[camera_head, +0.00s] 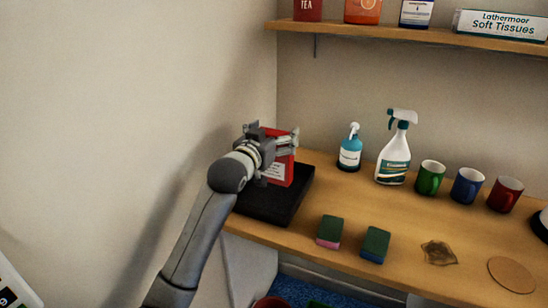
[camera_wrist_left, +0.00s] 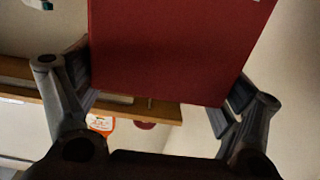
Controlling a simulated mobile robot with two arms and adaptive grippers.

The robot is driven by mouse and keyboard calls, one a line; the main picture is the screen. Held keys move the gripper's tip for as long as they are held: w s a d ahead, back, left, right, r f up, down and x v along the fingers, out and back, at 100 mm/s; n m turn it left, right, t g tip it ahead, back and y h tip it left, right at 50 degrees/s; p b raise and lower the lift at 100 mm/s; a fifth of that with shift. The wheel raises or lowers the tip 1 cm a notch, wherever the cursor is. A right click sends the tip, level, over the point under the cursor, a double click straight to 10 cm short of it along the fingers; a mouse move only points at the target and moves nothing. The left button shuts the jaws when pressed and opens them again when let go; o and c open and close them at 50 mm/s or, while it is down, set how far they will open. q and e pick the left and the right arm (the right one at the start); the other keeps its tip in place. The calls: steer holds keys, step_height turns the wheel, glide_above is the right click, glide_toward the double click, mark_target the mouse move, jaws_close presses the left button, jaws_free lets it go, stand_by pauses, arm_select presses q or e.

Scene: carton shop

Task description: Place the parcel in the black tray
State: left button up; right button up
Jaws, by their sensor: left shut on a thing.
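The parcel (camera_head: 279,171) is a red box with a white label, upright at the black tray (camera_head: 276,208) on the left end of the wooden counter. My left gripper (camera_head: 282,143) is shut on the parcel near its top. In the left wrist view the parcel (camera_wrist_left: 175,50) fills the space between the two fingers (camera_wrist_left: 165,90). The parcel's lower part appears inside the tray's outline; I cannot tell whether it touches the tray floor. My arm hides part of the tray's left side. My right gripper is not in view.
A blue pump bottle (camera_head: 349,150) and a white spray bottle (camera_head: 394,155) stand right of the tray. Green (camera_head: 430,178), blue (camera_head: 467,186) and red mugs (camera_head: 505,195) stand farther right. Two sponges (camera_head: 329,231) (camera_head: 375,244) lie in front. A shelf (camera_head: 400,33) hangs above.

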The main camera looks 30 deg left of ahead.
mark_target(280, 172)
arm_select(q)
steer(key=w+a+f+p, duration=0.1)
steer(key=w+a+f, duration=0.2)
steer(key=w+f, duration=0.3)
step_height(280, 172, down, 4)
steer(key=shift+w+a+f+p, duration=0.1)
steer(key=shift+w+a+p, duration=0.25)
steer(key=shift+w+p, duration=0.05)
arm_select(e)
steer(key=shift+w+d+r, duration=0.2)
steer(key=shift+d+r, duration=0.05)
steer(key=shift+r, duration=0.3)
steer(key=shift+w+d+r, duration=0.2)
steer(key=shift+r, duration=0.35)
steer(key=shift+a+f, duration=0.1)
arm_select(q)
steer(key=o, duration=1.2)
steer(key=shift+f, duration=0.1)
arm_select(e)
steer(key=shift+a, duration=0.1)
arm_select(q)
steer(key=shift+s, duration=0.1)
